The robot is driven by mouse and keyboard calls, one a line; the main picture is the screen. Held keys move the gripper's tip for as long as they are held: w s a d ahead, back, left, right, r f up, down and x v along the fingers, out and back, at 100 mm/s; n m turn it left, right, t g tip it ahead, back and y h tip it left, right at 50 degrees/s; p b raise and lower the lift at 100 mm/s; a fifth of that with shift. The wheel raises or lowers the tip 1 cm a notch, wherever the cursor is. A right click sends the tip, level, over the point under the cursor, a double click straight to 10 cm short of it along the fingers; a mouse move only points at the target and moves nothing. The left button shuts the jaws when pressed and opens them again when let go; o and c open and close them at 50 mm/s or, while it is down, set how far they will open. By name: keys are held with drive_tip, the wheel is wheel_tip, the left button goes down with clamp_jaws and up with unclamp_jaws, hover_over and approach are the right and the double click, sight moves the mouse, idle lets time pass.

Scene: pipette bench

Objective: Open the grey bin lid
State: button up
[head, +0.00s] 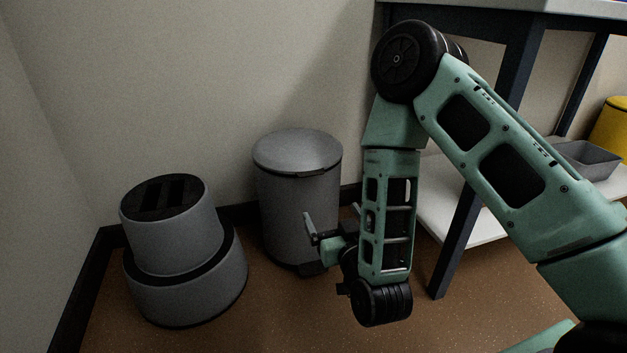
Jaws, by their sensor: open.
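A grey cylindrical bin (285,205) stands on the brown floor against the back wall. Its round grey lid (297,150) lies flat on top and is shut. A dark tab shows at the lid's front right rim, and a dark foot pedal (313,268) sits at the bin's base. My gripper (316,241) is low in front of the bin's right side, well below the lid. Its jaws are open and nothing shows between them. The gripper overlaps the bin in this view, and I cannot tell whether it touches it. My arm hides part of the floor to the right.
A grey step stool (185,240) with a black top stands left of the bin. A dark-legged bench (462,235) with a white lower shelf stands at right, holding a grey tray (590,160) and a yellow container (610,125). Some floor in front of the bin is clear.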

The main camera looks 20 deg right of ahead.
drive_tip(key=b, duration=0.2)
approach(310, 173)
drive_tip(key=w, duration=0.7)
drive_tip(key=shift+d+f, duration=0.2)
drive_tip(key=shift+f, duration=0.2)
drive_tip(key=shift+w+r, duration=0.15)
drive_tip(key=shift+w, duration=0.5)
